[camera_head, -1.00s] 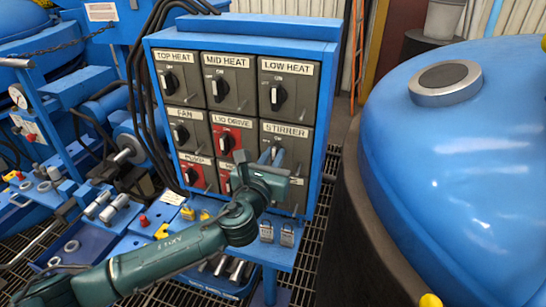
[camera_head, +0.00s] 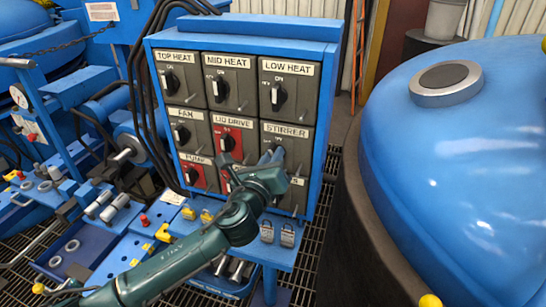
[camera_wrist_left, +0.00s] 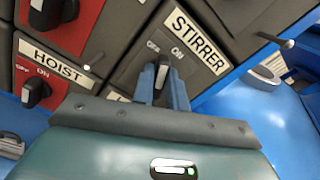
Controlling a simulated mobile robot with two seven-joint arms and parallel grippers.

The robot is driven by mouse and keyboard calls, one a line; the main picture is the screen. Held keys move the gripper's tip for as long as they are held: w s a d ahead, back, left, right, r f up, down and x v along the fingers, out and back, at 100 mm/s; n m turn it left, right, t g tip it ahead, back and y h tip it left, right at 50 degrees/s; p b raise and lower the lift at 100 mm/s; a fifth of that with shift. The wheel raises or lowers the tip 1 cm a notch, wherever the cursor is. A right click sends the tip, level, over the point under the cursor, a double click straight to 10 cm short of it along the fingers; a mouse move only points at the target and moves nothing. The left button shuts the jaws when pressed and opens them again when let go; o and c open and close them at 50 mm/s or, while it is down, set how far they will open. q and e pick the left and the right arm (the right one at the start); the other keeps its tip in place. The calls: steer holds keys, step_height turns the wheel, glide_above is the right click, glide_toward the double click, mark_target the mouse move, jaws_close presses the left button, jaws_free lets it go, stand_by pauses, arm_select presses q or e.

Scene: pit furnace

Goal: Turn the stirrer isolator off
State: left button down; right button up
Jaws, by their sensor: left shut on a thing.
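The stirrer isolator (camera_head: 294,143) is a grey box with a STIRRER label, at the right of the panel's middle row. My left gripper (camera_head: 271,157) covers its knob in the head view. In the left wrist view, the dark knob (camera_wrist_left: 161,72) with a pale tip stands between the two blue fingers of my left gripper (camera_wrist_left: 163,86). The fingers are closed on its sides. The knob's tip points between the small words OFF and ON, so its exact setting is hard to tell. My right gripper is not in view.
A HOIST isolator (camera_wrist_left: 42,88) is close beside my gripper in the left wrist view. The LID DRIVE isolator (camera_head: 232,133) is left of the stirrer one. Padlocks (camera_head: 287,235) stand on the ledge below. A large blue domed vessel (camera_head: 460,170) fills the right.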

arm_select(q)
steer(key=n, duration=1.2)
steer(key=shift+a+f+n, duration=0.15)
steer(key=shift+f+n, duration=0.1)
steer(key=shift+n, duration=0.05)
stand_by(0.4)
steer(key=c, duration=1.4)
jaws_free()
steer(key=v, duration=1.3)
steer(key=shift+b, duration=0.45)
